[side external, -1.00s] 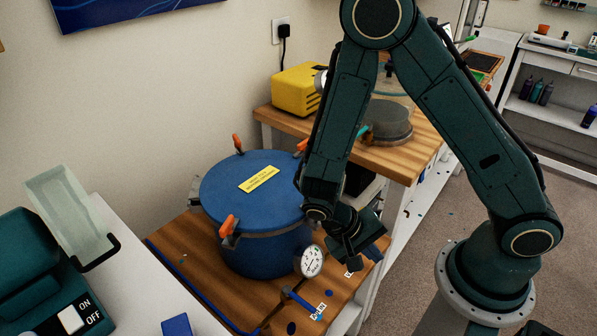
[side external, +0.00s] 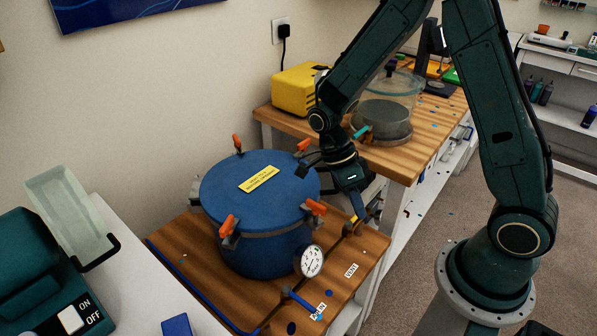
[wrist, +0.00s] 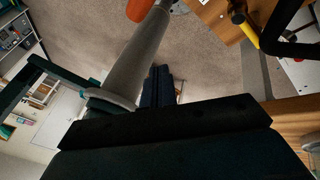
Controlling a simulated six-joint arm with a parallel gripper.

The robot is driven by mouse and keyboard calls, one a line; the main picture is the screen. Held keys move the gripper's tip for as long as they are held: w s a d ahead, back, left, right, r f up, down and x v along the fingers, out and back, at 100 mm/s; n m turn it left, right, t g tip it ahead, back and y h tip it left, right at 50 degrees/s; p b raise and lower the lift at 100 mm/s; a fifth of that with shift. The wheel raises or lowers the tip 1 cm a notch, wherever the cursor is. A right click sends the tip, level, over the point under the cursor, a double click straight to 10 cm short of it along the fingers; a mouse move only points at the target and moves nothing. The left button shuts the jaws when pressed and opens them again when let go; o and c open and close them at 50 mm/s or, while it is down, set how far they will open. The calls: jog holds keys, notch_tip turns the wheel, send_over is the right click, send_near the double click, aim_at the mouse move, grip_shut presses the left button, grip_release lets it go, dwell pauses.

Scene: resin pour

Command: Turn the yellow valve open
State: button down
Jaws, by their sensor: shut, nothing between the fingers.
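The yellow valve (side external: 357,214) shows as a small yellow lever to the right of the blue pot (side external: 265,235), beyond the gauge. My gripper (side external: 359,196) is shut and empty, pointing down just above the yellow lever in the side view; I cannot tell there whether it touches. In the wrist view, the shut fingers (wrist: 160,85) sit near the middle, and a yellow lever (wrist: 247,33) with a dark end is at upper right, apart from them. The valve's body is mostly hidden or too small to read.
A round gauge (side external: 311,261) and a blue lever (side external: 298,298) are at the pot's front. Orange clamps (side external: 315,207) stick out around the lid. Behind my gripper, a wooden bench (side external: 405,160) holds a clear chamber (side external: 385,110) and a yellow box (side external: 299,89).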

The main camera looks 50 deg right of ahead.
aim_at(356, 217)
jog(key=w+d+f+m+t, duration=0.1)
jog(key=w+d+m, duration=0.1)
jog(key=d+m, duration=0.3)
jog(key=w+d+f+m+t, duration=0.1)
jog(key=w+d+f+m, duration=0.1)
jog(key=d+m, duration=0.4)
jog(key=shift+w+d, duration=0.45)
jog(key=shift+d, duration=0.45)
jog(key=w+x, duration=0.1)
jog(key=x, duration=0.9)
jog(key=shift+w+a+f, duration=0.15)
jog(key=shift+w+f, duration=0.05)
jog(key=shift+f, duration=0.45)
